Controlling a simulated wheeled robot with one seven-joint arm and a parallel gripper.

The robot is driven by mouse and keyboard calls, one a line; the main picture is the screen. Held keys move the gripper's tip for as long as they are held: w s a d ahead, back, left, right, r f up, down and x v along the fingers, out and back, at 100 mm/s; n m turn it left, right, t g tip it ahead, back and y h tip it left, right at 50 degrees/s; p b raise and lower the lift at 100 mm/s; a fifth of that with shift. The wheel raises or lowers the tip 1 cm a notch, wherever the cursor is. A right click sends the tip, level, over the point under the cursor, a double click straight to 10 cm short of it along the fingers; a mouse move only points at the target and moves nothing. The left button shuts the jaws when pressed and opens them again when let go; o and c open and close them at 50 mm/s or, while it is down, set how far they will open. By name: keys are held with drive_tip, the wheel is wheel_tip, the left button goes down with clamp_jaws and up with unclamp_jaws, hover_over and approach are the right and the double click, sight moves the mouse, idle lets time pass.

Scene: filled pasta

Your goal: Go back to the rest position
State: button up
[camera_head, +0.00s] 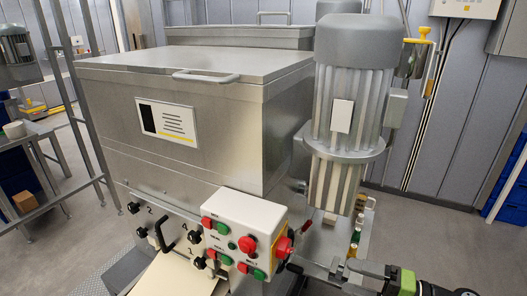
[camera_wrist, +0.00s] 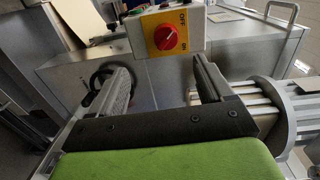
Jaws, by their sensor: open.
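My gripper (camera_head: 340,268) shows at the lower right in the head view, beside the front right side of the steel machine (camera_head: 210,110). In the wrist view my gripper (camera_wrist: 161,66) is open, with its two dark fingers spread apart and nothing between them. A grey box with a red rotary switch (camera_wrist: 170,37) on a yellow plate lies ahead of the fingertips, near the top of that view. I cannot tell whether a finger touches anything.
A white control box (camera_head: 240,235) with red and green buttons is on the machine front, left of my gripper. A large ribbed motor (camera_head: 345,90) stands above it. Black knobs and a lever are at the lower left of the box. Grey floor (camera_head: 430,240) is clear at the right.

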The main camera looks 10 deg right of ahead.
drive_tip(key=s+a+f+n+g+h, duration=0.1)
drive_tip(key=s+a+n+g+h, duration=0.1)
drive_tip(key=a+n+g+h, duration=0.75)
drive_tip(key=s+a+r+m+t+h, duration=0.2)
drive_tip(key=s+r+t+h, duration=0.2)
drive_tip(key=s+r, duration=0.4)
drive_tip(key=s+t, duration=0.1)
drive_tip(key=s, duration=0.2)
drive_tip(key=shift+r+m+h, duration=0.15)
drive_tip(key=shift+m+h, duration=0.2)
drive_tip(key=shift+a, duration=0.1)
idle(0.4)
